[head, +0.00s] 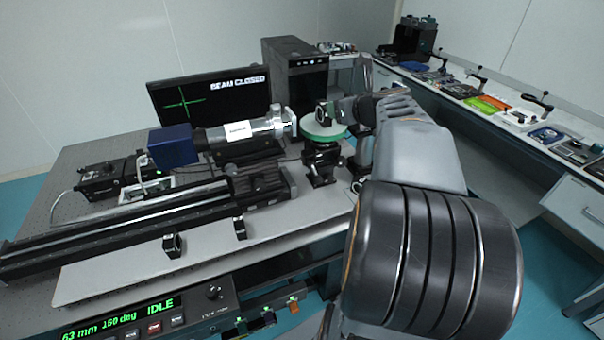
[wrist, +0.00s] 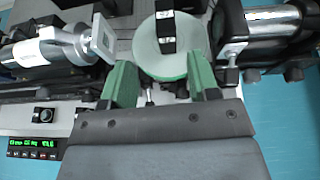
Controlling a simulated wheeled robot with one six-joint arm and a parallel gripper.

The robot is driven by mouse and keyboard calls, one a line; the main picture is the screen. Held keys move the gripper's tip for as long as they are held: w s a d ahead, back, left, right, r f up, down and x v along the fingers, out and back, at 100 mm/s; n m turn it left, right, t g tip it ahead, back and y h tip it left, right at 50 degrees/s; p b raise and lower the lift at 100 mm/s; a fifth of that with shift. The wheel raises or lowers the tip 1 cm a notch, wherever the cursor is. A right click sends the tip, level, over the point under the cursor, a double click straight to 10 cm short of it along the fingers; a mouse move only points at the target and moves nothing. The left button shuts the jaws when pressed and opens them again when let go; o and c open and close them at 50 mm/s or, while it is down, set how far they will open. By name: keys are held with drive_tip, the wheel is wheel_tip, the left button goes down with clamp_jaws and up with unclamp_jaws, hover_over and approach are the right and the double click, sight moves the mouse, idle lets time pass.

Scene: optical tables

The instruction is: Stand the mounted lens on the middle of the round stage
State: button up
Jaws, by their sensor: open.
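The round stage (head: 337,135) is a pale disc with a green rim on a black post, at the end of the optical table. The mounted lens (head: 322,114), a small black mount, stands upright on its top, near the middle as far as I can tell. In the wrist view the black mount (wrist: 166,32) rises from the disc (wrist: 146,58). My gripper (wrist: 162,82) is open, with its green fingers apart at either side of the disc's near edge. In the head view my arm partly hides the gripper.
A silver cylinder with a blue end (head: 240,132) points at the stage from the left, with a square plate (wrist: 103,38) close to the disc. Two small black mounts (head: 173,245) (head: 240,228) stand on the grey board. A monitor (head: 215,102) and black tower (head: 296,75) stand behind.

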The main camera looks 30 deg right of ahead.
drive_tip(key=s+a+f+n+g+y, duration=0.2)
drive_tip(key=a+f+n, duration=0.2)
drive_tip(key=a+n, duration=0.5)
drive_tip(key=s+a+f+n+g+y, duration=0.2)
drive_tip(key=a+f+n+g, duration=0.1)
drive_tip(key=a+n, duration=0.6)
drive_tip(key=s+a+f+n+g+h, duration=0.1)
drive_tip(key=s+a+f+n+g, duration=0.1)
drive_tip(key=s+n, duration=0.3)
drive_tip(key=s+a+f+n+g+h, duration=0.1)
drive_tip(key=s+a+f+n, duration=0.3)
drive_tip(key=n, duration=1)
drive_tip(key=shift+s+a+f+g, duration=0.35)
drive_tip(key=shift+s+f+g, duration=0.15)
drive_tip(key=shift+s, duration=0.1)
